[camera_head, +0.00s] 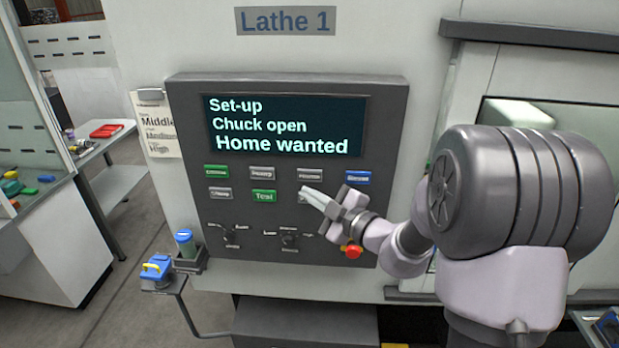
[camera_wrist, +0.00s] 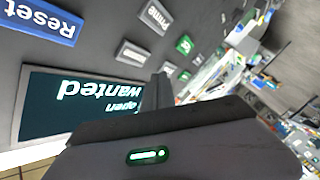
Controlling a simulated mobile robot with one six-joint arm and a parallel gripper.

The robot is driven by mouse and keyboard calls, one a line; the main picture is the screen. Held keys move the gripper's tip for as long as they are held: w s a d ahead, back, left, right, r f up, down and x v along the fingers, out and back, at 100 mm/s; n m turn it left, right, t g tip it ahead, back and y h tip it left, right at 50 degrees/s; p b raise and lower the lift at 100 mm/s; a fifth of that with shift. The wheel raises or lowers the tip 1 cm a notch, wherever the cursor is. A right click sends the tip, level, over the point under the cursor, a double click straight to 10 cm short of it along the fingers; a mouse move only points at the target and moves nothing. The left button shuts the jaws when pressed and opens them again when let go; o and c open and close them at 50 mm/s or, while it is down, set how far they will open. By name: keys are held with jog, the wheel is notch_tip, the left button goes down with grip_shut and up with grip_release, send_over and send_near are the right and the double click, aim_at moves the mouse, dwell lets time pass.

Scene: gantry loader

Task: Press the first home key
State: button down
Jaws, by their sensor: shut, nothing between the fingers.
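The dark control panel (camera_head: 187,215) on Lathe 1 has a screen (camera_head: 285,127) reading "Set-up, Chuck open, Home wanted". Below it are two rows of keys, including a green Test key (camera_head: 264,196), a blue Reset key (camera_head: 358,177) and a grey key (camera_head: 310,175). I cannot clearly read "Home" on any key. My gripper (camera_head: 308,192) is shut and empty, its tips over the lower row right of Test. They partly hide a grey key there; contact cannot be told. In the wrist view, the fingers (camera_wrist: 162,88) show before the panel, near a grey key (camera_wrist: 133,52).
A red knob (camera_head: 351,251) with a yellow base sits low on the panel, close below my gripper. A small holder with a blue-topped cup (camera_head: 185,243) and a blue-yellow item (camera_head: 156,271) stands left of the panel.

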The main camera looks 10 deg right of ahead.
aim_at(301, 177)
jog(key=shift+w+d+p, duration=0.3)
jog(key=shift+w+p, duration=0.15)
jog(key=shift+w, duration=0.4)
jog(key=shift+w+d+p, duration=0.25)
jog(key=shift+w+p, duration=0.2)
jog(key=shift+w, duration=0.35)
dwell(0.8)
jog(key=shift+w+d+r+p, duration=0.1)
jog(key=shift+w+p, duration=0.2)
jog(key=shift+p, duration=0.25)
jog(key=shift+w, duration=0.15)
jog(key=shift+w+d+p, duration=0.15)
jog(key=shift+w+p, duration=0.15)
jog(key=shift+p, duration=0.2)
jog(key=shift+s, duration=0.15)
dwell(0.4)
jog(key=shift+s+a, duration=0.25)
jog(key=shift+s, duration=0.35)
